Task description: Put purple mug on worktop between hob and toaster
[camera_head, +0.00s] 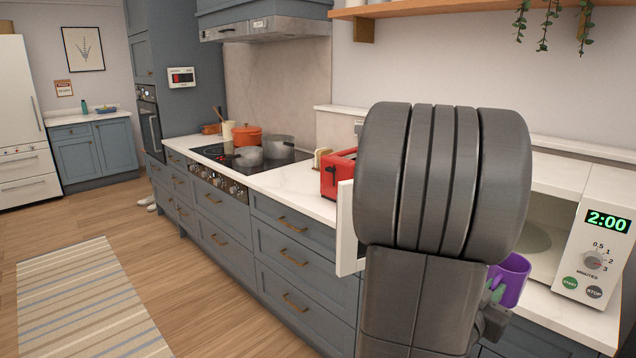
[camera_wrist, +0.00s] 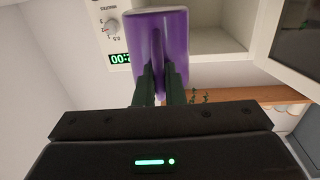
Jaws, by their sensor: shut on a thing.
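The purple mug (camera_head: 515,276) is held by my gripper (camera_head: 494,298) in front of the open microwave at the right; my arm hides part of it. In the wrist view, the two dark fingers of my gripper (camera_wrist: 163,82) are shut on the purple mug (camera_wrist: 142,35). The black hob (camera_head: 222,154) is set in the white worktop (camera_head: 288,182). The red toaster (camera_head: 333,180) stands to the right of the hob, its right part hidden by my arm. The strip of worktop between them looks clear at the front.
The white microwave (camera_head: 597,243) reads 2:00, and its door (camera_head: 346,228) stands open beside my arm. A steel pot (camera_head: 278,147) and an orange pot (camera_head: 247,137) are on the hob. A small beige item (camera_head: 321,158) is beside the toaster. A wooden shelf (camera_head: 450,10) runs above.

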